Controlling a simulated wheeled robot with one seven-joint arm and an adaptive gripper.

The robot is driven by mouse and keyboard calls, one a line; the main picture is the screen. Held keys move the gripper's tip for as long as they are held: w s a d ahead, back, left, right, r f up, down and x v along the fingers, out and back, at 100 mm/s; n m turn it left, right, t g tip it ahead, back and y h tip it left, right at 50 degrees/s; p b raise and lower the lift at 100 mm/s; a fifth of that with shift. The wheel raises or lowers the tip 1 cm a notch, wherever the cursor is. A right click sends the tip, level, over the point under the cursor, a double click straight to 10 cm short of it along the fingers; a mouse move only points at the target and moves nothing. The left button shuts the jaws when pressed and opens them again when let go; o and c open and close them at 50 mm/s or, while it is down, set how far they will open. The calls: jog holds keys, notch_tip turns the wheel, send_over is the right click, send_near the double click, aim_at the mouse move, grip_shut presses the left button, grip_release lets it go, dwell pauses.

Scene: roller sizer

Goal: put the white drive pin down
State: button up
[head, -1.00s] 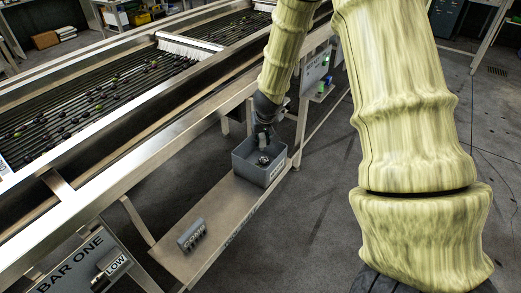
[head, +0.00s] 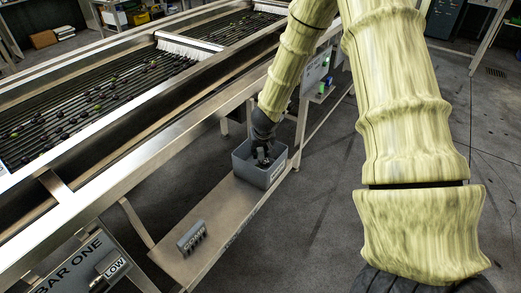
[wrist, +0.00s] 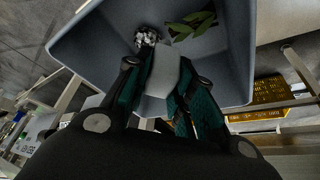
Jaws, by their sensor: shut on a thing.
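The white drive pin (wrist: 164,72) is a pale block between the green-padded fingers of my gripper (wrist: 162,88) in the wrist view. My gripper is shut on it. In the head view my gripper (head: 263,156) points down into the grey bin (head: 277,177). The pin cannot be made out clearly there. In the wrist view the bin (wrist: 95,42) surrounds the fingertips and the pin. Whether the pin touches the bin floor cannot be told.
Green leaves (wrist: 192,25) and a small black-and-white cluster (wrist: 147,36) lie in the bin. The bin stands on a long shelf (head: 222,205) beneath the roller machine. A grey comb-like block (head: 192,237) sits nearer. A yellow crate (wrist: 256,98) is outside the bin.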

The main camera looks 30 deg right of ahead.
jog(key=shift+d+f, duration=0.1)
jog(key=shift+f, duration=0.25)
jog(key=o, duration=0.9)
jog(key=shift+r, duration=0.1)
jog(key=shift+r, duration=0.6)
jog(key=v, duration=1.1)
jog(key=shift+s+r, duration=0.1)
jog(key=shift+s, duration=0.1)
